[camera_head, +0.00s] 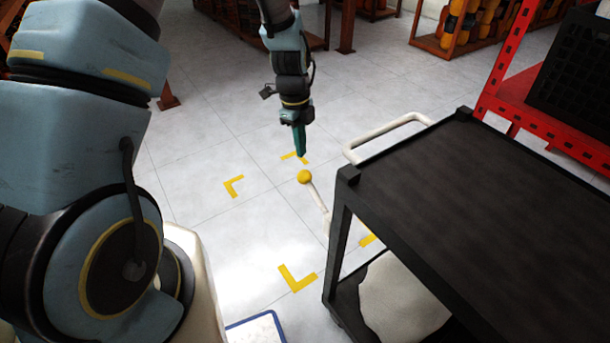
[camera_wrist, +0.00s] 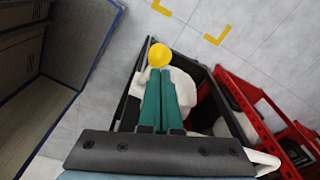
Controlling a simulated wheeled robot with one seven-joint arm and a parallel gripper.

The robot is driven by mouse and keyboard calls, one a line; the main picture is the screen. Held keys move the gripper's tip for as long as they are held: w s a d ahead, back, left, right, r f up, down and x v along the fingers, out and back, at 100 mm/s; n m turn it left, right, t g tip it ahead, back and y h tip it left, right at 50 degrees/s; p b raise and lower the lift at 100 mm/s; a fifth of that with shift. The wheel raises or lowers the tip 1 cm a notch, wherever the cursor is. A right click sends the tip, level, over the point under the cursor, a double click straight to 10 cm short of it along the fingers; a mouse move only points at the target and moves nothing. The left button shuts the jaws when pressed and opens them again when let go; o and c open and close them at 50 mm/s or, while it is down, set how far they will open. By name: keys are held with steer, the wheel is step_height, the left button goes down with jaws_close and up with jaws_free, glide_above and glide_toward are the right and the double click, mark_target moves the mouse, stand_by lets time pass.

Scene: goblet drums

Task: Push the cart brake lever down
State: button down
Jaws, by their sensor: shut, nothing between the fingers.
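The brake lever is a pale rod with a yellow ball knob (camera_head: 304,177) at its upper end, sticking up and out from the near left side of the black cart (camera_head: 480,190). The knob also shows in the wrist view (camera_wrist: 159,55), just beyond the fingertips. My gripper (camera_head: 301,152) points down with its green fingers together and empty, right above the knob in the head view. In the wrist view the fingers (camera_wrist: 158,75) overlap the lower edge of the knob. I cannot tell whether they touch it. The lever's lower end is partly hidden by the cart.
The cart has a pale handle (camera_head: 388,136) and a pale sack (camera_head: 400,298) on its lower shelf. A red rack (camera_head: 520,90) stands behind it at right. Yellow corner marks (camera_head: 297,279) lie on the floor. The tiled floor left of the cart is clear.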

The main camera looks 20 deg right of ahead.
mark_target(303, 178)
steer(key=shift+s+d+f+b, duration=0.1)
steer(key=shift+s+f+b, duration=0.1)
steer(key=shift+f+b, duration=1.3)
steer(key=shift+s+d+f+b, duration=0.15)
steer(key=shift+f+b, duration=0.65)
steer(key=shift+f, duration=1.25)
steer(key=shift+a, duration=0.1)
steer(key=shift+f+b, duration=1.6)
steer(key=shift+f, duration=0.65)
steer(key=shift+r, duration=0.1)
steer(key=w, duration=0.1)
steer(key=w+a+r+p, duration=0.1)
steer(key=shift+w+a, duration=0.3)
